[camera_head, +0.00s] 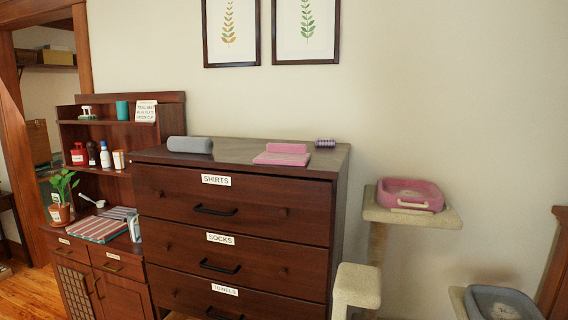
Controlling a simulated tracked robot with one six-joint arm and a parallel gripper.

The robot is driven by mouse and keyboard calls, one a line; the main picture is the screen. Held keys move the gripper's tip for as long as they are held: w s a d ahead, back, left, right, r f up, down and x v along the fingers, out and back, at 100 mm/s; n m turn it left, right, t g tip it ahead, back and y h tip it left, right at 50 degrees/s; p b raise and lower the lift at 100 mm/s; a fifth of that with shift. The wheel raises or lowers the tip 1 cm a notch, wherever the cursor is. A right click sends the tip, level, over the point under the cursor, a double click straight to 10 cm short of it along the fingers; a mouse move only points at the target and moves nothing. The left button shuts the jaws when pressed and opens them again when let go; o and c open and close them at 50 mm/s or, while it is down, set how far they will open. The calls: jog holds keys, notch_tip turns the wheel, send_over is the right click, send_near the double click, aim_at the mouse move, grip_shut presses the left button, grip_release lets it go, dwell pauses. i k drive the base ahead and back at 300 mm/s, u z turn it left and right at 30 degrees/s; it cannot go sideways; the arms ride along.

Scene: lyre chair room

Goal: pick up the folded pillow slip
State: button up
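A pink folded cloth (281,159) lies flat on top of the dark wooden dresser, near its front edge. A thicker pink folded piece (287,148) lies just behind it; I cannot tell whether they are one item. A folded striped cloth (95,229) in red, white and green lies on the low cabinet at left, with a grey striped folded cloth (118,213) behind it. None of these is labelled, so I cannot tell for sure which is the pillow slip. My gripper is not in view.
The dresser (237,199) also bears a grey roll (190,145) and a small checked purple bundle (325,143). A cat tree (413,216) with a pink bed (410,195) stands at right. A potted plant (61,196) and shelf bottles are at left.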

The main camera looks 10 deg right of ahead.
aim_at(285, 154)
jog(key=k, duration=0.65)
jog(key=u, duration=1.05)
jog(key=i, duration=1.95)
